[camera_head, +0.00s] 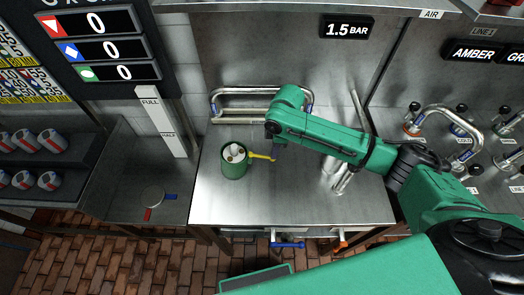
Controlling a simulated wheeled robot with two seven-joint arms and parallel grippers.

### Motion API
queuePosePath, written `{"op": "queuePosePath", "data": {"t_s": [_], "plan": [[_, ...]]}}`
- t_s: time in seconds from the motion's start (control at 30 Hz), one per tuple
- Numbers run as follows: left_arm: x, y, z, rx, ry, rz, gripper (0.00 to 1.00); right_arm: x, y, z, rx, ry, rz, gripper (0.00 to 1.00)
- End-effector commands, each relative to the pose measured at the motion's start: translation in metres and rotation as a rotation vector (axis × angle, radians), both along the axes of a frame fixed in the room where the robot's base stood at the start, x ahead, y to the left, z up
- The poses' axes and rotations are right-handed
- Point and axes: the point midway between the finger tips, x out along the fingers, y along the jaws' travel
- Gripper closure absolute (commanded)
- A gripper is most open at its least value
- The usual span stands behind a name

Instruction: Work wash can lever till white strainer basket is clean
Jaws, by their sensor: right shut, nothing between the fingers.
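The wash can (234,168) is a green cylinder standing on the left part of the steel bench. Its yellow lever (261,156) sticks out to the right. The white strainer basket (236,150) shows in the can's open top with brown spots on it; its lower part is hidden by the can wall. My right gripper (275,153) hangs down from the green arm beside the lever's outer end. It is shut and holds nothing; whether it touches the lever I cannot tell. My left gripper is out of view.
A bent steel pipe (240,91) stands behind the can. Upright pipes (346,172) stand to the right, partly behind my arm. Valves (412,118) line the right-hand bench. Bare steel bench (285,205) lies in front of the can.

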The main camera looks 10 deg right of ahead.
Motion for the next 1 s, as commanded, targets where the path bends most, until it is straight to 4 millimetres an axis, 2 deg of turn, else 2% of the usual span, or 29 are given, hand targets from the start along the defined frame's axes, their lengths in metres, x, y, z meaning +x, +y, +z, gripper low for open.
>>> {"op": "queuePosePath", "data": {"t_s": [0.17,0.27,0.7,0.83,1.0], "plan": [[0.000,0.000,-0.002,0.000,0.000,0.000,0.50,0.000,0.000,0.002,0.000,0.000,0.000,1.00],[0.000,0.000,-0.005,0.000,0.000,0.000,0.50,0.001,-0.002,0.013,0.000,-0.003,0.000,1.00],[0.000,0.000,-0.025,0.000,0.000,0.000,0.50,-0.004,-0.012,0.116,0.001,-0.006,0.001,1.00],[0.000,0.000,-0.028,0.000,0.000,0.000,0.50,-0.005,-0.014,0.136,0.001,-0.003,0.001,1.00],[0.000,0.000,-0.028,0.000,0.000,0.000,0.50,-0.005,-0.015,0.145,0.001,0.000,0.001,1.00]]}}
